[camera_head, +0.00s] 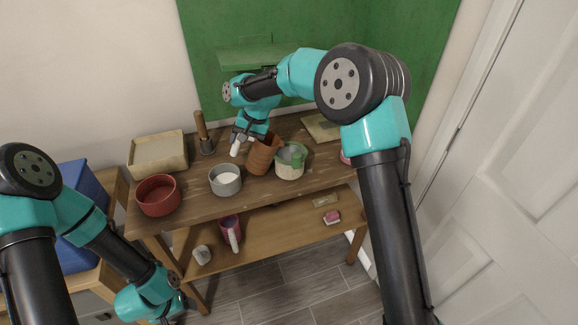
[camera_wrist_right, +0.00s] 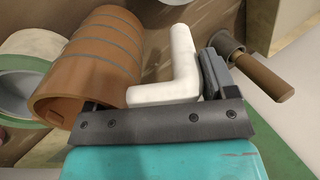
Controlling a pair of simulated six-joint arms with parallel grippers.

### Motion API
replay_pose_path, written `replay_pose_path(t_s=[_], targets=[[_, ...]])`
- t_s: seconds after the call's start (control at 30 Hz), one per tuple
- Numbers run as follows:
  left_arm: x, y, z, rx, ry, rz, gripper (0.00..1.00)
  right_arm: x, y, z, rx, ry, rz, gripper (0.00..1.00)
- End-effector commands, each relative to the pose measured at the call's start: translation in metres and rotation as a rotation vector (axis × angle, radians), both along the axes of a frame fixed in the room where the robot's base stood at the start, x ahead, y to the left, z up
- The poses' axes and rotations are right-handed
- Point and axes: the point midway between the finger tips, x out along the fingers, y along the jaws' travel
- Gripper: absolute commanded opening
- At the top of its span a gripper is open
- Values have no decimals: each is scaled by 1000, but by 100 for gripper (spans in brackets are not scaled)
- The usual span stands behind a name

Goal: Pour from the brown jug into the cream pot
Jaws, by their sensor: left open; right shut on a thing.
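The brown jug (camera_head: 263,154), with darker bands and a white handle (camera_head: 236,148), is at the middle of the rack's top shelf, tilted a little toward the right. My right gripper (camera_head: 243,138) is shut on the handle, which also shows in the right wrist view (camera_wrist_right: 182,70) beside the jug body (camera_wrist_right: 92,70). The cream pot (camera_head: 289,171), with a green rim band, stands upright just right of the jug. Part of it shows at the left of the right wrist view (camera_wrist_right: 12,92). My left gripper (camera_head: 186,302) is low at the front left, open and away from both.
A grey pot (camera_head: 225,188) with pale contents and a red pot (camera_head: 158,207) stand left of the jug. A beige tray (camera_head: 158,166) and a wooden-handled tool (camera_head: 202,130) are behind them. A pink-and-white mug (camera_head: 231,240) is on the lower shelf.

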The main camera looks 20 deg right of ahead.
Motion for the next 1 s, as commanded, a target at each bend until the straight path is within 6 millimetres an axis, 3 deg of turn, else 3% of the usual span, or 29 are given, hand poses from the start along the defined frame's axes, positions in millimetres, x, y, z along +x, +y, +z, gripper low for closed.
replay_pose_path(t_s=[0.03, 1.0], targets=[[0, 0, 0, 0, 0, 0, 62, -1, -9, 0, -9, 11, -3, 22], [0, 0, 0, 0, 0, 0, 62, 1, -5, 61, -1, 0, -4, 21]])
